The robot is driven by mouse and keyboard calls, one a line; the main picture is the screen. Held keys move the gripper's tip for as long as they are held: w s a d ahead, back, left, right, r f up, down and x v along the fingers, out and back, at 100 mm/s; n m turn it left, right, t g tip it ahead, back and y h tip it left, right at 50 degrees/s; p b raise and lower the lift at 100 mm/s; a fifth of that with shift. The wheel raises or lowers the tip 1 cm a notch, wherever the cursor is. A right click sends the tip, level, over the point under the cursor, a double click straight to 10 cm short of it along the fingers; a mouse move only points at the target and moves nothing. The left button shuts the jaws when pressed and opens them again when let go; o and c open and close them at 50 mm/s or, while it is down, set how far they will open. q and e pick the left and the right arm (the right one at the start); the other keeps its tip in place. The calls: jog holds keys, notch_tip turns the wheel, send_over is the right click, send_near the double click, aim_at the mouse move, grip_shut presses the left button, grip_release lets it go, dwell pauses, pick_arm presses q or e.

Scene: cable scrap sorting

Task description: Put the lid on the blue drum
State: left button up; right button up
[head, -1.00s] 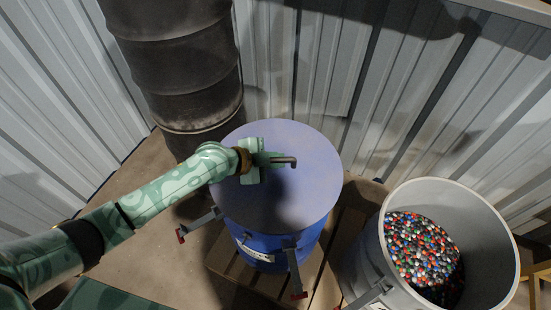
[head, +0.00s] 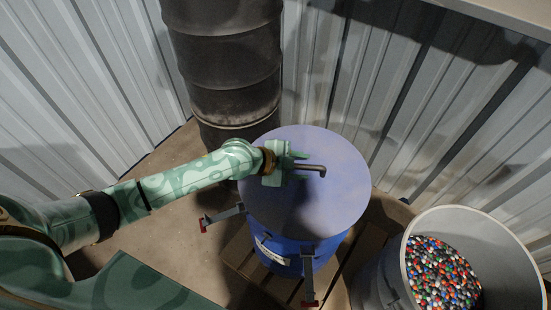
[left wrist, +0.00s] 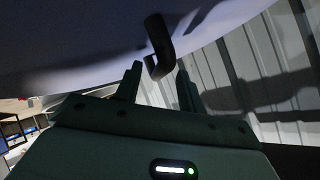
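The blue drum (head: 283,249) stands on a wooden pallet in the head view. A flat blue-violet lid (head: 325,210) lies over its top; I cannot tell whether its rim is seated all round. A dark bent handle (head: 312,167) stands on the lid and also shows in the left wrist view (left wrist: 158,40). My left gripper (head: 292,166) is at the handle, over the lid. In the left wrist view its two fingers (left wrist: 159,84) are apart, with the handle's end near the gap and no clear contact. My right gripper is out of view.
Red-tipped latches (head: 309,275) stick out from the drum's side. A grey bin (head: 490,225) with coloured pellets stands at right. A dark barrel (head: 222,70) stands behind, against corrugated walls (head: 400,90). Part of the pallet (head: 345,262) and bare floor show around the drum.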

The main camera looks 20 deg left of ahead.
pick_arm(q)
jog(key=p+v, duration=0.3)
jog(key=v, duration=1.1)
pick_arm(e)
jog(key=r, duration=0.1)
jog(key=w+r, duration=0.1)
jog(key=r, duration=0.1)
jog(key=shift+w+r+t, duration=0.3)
pick_arm(q)
jog(key=shift+s+r, duration=0.1)
